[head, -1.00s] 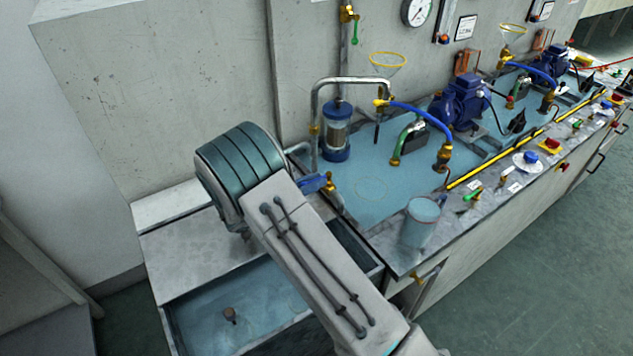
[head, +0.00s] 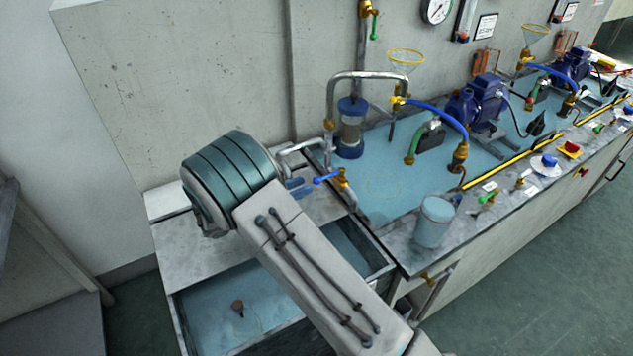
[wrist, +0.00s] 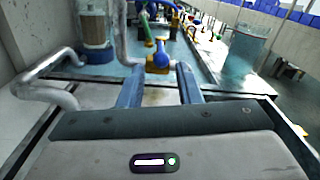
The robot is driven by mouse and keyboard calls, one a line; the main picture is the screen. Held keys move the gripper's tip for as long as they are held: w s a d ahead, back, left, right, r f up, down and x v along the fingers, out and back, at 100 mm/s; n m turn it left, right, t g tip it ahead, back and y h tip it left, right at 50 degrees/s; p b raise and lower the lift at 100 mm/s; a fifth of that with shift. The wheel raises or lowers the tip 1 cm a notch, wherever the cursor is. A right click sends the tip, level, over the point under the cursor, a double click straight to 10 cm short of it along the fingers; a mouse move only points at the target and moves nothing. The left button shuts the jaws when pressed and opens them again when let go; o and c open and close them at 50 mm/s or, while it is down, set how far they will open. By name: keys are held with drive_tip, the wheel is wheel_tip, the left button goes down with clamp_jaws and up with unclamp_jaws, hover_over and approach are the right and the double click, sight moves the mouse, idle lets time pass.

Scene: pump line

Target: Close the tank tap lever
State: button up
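The tank tap (head: 342,178) is brass and sits at the near left end of the blue tank. Its blue lever (head: 327,179) points left from the tap, towards my gripper. In the wrist view the lever (wrist: 159,60) shows end-on above the brass body (wrist: 158,72), just beyond and between my fingertips. My gripper (wrist: 159,80) is open, with two blue fingers apart and nothing between them. In the head view my arm hides most of the gripper (head: 298,188); a finger shows left of the lever, with a small gap.
A grey bent pipe (wrist: 45,82) runs close to the left of my gripper. A clear beaker of water (head: 433,222) stands on the bench edge right of the tap. An open sump tank (head: 185,325) lies below my arm. A glass-walled filter (head: 351,128) stands behind the tap.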

drive_tip(key=v, duration=0.5)
drive_tip(key=shift+s+a, duration=0.2)
drive_tip(key=shift+a, duration=0.15)
drive_tip(key=shift+c, duration=0.3)
idle(0.5)
